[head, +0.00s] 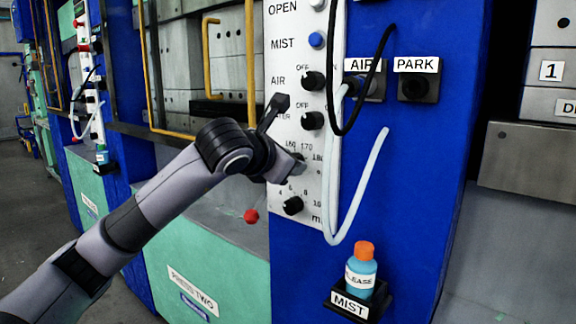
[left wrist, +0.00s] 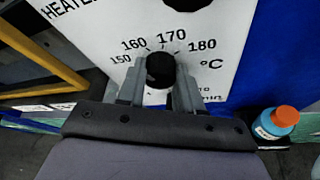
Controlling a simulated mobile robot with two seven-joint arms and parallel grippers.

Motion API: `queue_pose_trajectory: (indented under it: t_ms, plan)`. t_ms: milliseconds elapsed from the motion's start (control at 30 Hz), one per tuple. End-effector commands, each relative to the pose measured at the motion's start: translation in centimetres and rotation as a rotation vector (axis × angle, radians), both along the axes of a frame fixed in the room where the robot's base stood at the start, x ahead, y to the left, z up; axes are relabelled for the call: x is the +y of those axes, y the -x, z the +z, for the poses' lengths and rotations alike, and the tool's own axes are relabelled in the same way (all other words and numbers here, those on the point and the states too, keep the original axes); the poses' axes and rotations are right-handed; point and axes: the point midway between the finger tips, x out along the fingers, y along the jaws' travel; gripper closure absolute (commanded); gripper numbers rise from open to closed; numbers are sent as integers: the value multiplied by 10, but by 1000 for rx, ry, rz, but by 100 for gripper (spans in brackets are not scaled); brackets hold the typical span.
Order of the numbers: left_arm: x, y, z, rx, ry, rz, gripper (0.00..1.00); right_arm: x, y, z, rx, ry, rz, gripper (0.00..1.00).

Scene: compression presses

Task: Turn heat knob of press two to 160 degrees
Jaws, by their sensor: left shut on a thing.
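The press carries a green panel with a PRESS TWO label (head: 192,290). My left gripper (head: 298,166) reaches the white control panel (head: 281,45) at the temperature scale and hides the heat knob in the head view. In the left wrist view the black heat knob (left wrist: 160,68) sits between the two fingers of my left gripper (left wrist: 160,82), which are shut on its sides. The scale (left wrist: 170,40) reads 150, 160, 170 and 180 around the knob's upper side. I cannot tell exactly where the knob's pointer stands. My right gripper is not in view.
The heater switch knob (head: 312,121) is just above, and the minute knob (head: 293,206) just below. A white hose (head: 357,202) and a black cable (head: 384,48) hang right of the panel. A blue bottle with an orange cap (head: 361,268) stands in a MIST holder lower right.

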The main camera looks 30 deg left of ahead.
Motion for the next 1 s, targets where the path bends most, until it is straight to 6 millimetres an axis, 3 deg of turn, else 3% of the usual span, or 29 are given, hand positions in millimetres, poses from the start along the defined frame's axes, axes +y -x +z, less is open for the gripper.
queue_pose_trajectory:
  t_ms: [633,667,700,1000]
  plan:
    - [-1,0,-1,-3,-53,-1,96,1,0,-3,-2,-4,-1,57]
    - [-1,0,-1,-3,-53,-1,55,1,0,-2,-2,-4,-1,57]
    - [-1,0,-1,-3,-52,-1,42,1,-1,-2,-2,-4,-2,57]
    - [-1,1,0,-4,-52,-1,40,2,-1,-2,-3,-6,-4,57]
